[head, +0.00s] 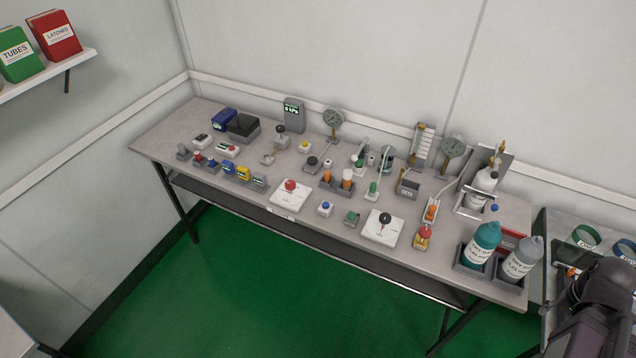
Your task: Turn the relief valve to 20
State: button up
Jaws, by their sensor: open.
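Two white plates on the long grey bench carry round knobs. One has a red knob (290,185) near the bench's middle front. The other has a black knob (385,219) with a dark pointer line, further right. No label I can read says which part is the relief valve, and no scale number is legible. My gripper (585,308) is a dark shape at the lower right corner, partly cut off by the frame. It is open, well to the right of both knobs and apart from them. Its fingertips are hard to make out.
A grey display box (294,114) and two round gauges (333,119) (453,147) stand along the bench's back. Teal (482,245) and grey (521,259) bottles stand at the right front. Several small testers and caps crowd the bench. Green floor (250,290) in front is clear.

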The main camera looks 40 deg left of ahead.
aim_at(289, 185)
jog(key=z, duration=1.25)
jog(key=k, duration=1.6)
jog(key=u, duration=1.8)
